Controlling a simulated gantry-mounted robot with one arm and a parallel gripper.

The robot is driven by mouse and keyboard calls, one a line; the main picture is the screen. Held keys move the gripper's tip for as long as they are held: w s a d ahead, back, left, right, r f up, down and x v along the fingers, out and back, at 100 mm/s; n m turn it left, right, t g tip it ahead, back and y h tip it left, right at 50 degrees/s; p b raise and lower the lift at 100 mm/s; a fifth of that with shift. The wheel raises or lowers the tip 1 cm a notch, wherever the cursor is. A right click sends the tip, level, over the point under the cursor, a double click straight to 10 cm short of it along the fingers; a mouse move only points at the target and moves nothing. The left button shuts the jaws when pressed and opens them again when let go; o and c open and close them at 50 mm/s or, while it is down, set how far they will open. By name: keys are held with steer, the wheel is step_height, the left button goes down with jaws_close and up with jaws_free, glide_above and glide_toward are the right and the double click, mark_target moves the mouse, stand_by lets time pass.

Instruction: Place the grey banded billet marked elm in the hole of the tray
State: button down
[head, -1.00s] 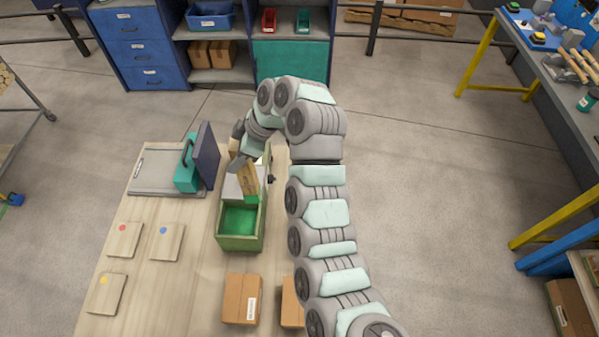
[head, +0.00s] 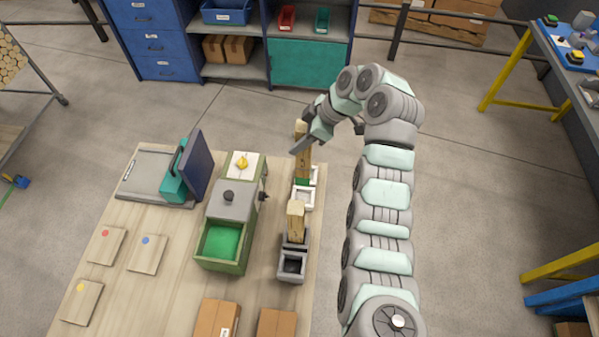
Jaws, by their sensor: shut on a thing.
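My gripper (head: 304,141) is shut on an upright wooden billet (head: 303,163) with a green band at its lower end. The billet's foot is at the far part of a white tray (head: 304,199); I cannot tell whether it is in a hole or just above. The white tray's near hole looks empty. A second wooden billet (head: 296,221), with a dark grey band low down, stands upright in the far part of a grey tray (head: 291,277). That tray's near hole is empty. No elm mark is readable on either billet.
Left of the trays stands a green box (head: 220,264) with an open front compartment and a grey lid with a knob. A teal-handled press (head: 173,185), flat wooden plates (head: 148,254) and cardboard boxes (head: 217,318) share the table.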

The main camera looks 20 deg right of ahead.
mark_target(299, 166)
step_height(299, 166, down, 9)
steer(key=shift+r+p, duration=0.15)
steer(key=shift+p, duration=0.55)
steer(key=shift+f, duration=2.1)
steer(key=shift+f, duration=0.2)
steer(key=c, duration=0.8)
jaws_free()
steer(key=shift+c, duration=0.2)
steer(key=shift+r+p, duration=0.3)
steer(key=b+v, duration=0.2)
steer(key=v, duration=0.9)
steer(key=shift+d+r, duration=0.25)
steer(key=shift+d, duration=0.05)
steer(key=shift+s, duration=0.1)
